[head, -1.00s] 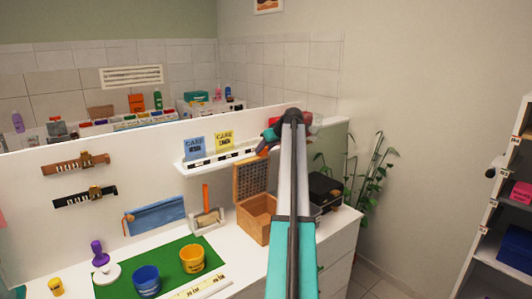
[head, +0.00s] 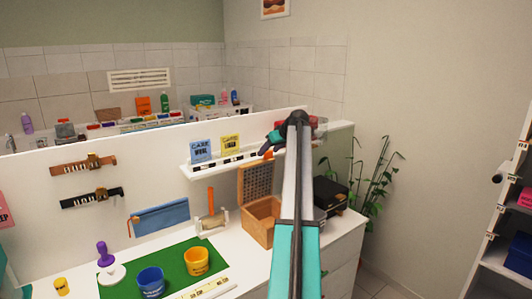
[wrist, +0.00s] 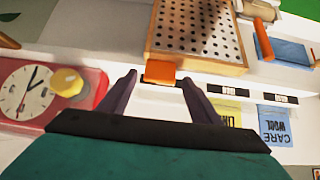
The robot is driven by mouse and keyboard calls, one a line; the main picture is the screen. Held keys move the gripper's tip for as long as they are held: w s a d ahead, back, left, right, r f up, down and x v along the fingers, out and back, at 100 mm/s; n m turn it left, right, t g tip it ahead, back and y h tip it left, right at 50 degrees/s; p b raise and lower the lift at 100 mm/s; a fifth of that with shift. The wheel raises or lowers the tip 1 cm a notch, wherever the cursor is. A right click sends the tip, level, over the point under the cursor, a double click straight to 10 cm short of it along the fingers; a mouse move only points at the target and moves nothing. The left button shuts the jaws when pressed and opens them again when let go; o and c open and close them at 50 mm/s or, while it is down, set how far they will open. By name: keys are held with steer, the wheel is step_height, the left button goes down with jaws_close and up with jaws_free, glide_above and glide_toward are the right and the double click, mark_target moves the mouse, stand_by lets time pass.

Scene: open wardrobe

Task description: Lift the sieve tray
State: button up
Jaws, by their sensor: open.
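The sieve tray (head: 254,183) looks like a wooden panel full of holes, standing up at the back of an open wooden box (head: 262,222). In the wrist view the holed panel (wrist: 200,30) is at the top, with an orange tab (wrist: 161,72) on its near edge. My gripper (wrist: 160,82) is open, its two dark fingers on either side of the tab's line. The tab looks just at or beyond the fingertips; I cannot tell whether they touch. In the head view my gripper (head: 270,143) is above the panel, partly hidden by my arm.
A white shelf (head: 196,174) with blue and yellow care cards is close to my gripper. A red clock (wrist: 40,90) with a yellow knob is beside it. A black box (head: 329,193) stands right of the wooden box. Blue and yellow cups stand on a green mat (head: 207,266).

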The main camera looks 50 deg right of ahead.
steer(key=b+v, duration=0.3)
steer(key=v, duration=1)
steer(key=shift+w+a+r, duration=0.1)
steer(key=shift+r, duration=0.15)
